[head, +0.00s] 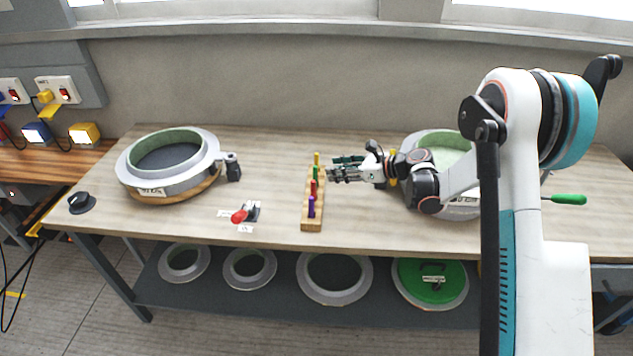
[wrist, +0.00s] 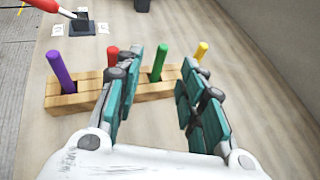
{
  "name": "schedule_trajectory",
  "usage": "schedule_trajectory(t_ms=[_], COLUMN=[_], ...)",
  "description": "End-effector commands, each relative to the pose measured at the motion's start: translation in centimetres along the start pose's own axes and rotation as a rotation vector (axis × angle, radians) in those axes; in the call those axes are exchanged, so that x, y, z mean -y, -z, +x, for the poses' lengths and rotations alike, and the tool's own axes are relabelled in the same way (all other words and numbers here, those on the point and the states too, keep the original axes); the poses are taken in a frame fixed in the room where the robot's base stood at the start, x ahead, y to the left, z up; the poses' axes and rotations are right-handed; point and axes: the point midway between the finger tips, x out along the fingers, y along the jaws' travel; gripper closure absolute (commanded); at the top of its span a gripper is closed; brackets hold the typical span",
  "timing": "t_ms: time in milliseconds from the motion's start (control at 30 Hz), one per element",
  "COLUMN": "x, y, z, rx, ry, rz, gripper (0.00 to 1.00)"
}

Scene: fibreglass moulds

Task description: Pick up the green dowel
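The green dowel (wrist: 159,62) stands upright in a wooden block (wrist: 150,89). In the head view the green dowel (head: 315,173) is in the row between a yellow dowel (head: 317,158) and a red dowel (head: 313,187), with a purple dowel (head: 311,206) at the near end. My gripper (wrist: 158,85) is open in the wrist view, its teal-padded fingers spread apart. The green dowel shows in the gap between the fingers, beyond them, and nothing is held. In the head view my gripper (head: 335,168) is just right of the block.
A round mould (head: 208,143) sits on the table at the left, another (head: 431,140) behind my arm. A red-knobbed lever (head: 240,216) is on the table left of the block. Yellow, red and purple dowels flank the green one closely.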

Motion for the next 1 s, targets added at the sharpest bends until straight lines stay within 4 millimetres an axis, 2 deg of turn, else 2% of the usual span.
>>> schedule_trajectory(t_ms=[33,133,467,767,1000], x=[-0.1,0.0,0.1,0.2,0.3], y=[0.2,0.1,0.1,0.1,-0.1], z=[1.1,2.6,4.6,8.7,9.0], rx=[0.0,0.0,-0.001,-0.001,-0.001], ry=[-0.002,-0.001,0.001,-0.001,0.001], rz=[-0.001,0.0,-0.001,-0.002,-0.001], gripper=[0.64,0.64,0.64,0.64,0.64])
